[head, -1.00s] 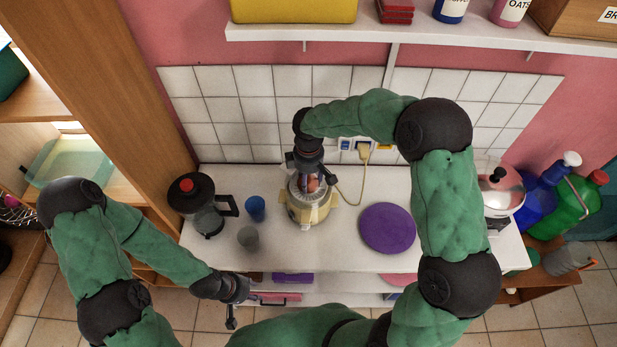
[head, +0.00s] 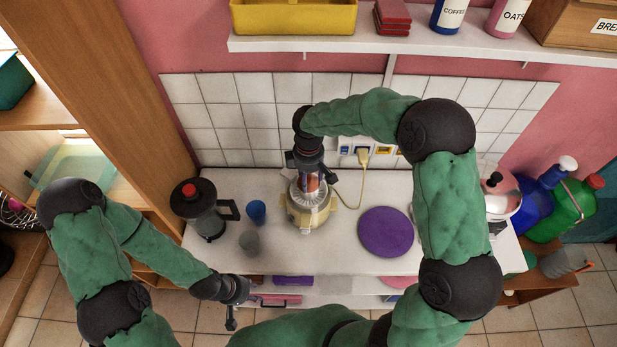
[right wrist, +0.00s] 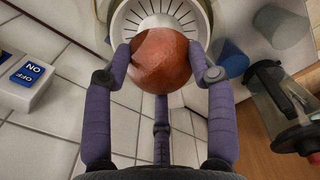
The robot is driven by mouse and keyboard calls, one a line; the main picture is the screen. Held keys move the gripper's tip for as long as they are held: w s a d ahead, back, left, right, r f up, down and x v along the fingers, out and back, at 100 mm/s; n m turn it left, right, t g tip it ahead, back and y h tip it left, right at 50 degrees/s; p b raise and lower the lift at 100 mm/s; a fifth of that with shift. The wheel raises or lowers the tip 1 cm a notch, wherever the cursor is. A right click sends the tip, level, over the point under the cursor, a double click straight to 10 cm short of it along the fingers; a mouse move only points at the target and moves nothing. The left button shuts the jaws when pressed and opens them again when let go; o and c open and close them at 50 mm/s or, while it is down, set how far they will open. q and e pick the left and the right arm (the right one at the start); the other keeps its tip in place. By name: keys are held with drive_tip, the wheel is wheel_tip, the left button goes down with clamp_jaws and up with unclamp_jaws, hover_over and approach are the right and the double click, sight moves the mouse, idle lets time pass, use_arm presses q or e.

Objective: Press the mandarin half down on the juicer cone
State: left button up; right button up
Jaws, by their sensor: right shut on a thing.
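The juicer (head: 307,217) is a cream appliance with a slotted white strainer bowl, standing on the counter. My right gripper (head: 312,184) is directly above it, pointing down, with its fingertips over the bowl. In the right wrist view, my right gripper (right wrist: 164,70) is shut on the orange-brown mandarin half (right wrist: 160,58), rounded side towards the camera. The slotted bowl (right wrist: 130,20) shows behind the fruit. The cone is hidden, so I cannot tell whether the fruit touches it. My left gripper (head: 236,300) is low in front of the counter, away from the juicer; its jaw state is unclear.
A blue cup (head: 257,211), a grey cup (head: 249,242) and a coffee press (head: 203,213) stand left of the juicer. A purple round mat (head: 386,231) lies to its right. A yellow plug (head: 364,157) with a cord is at the wall behind. A shelf (head: 430,45) runs above.

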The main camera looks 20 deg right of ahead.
drive_tip(key=shift+r+p, duration=1.3)
drive_tip(key=shift+r, duration=0.75)
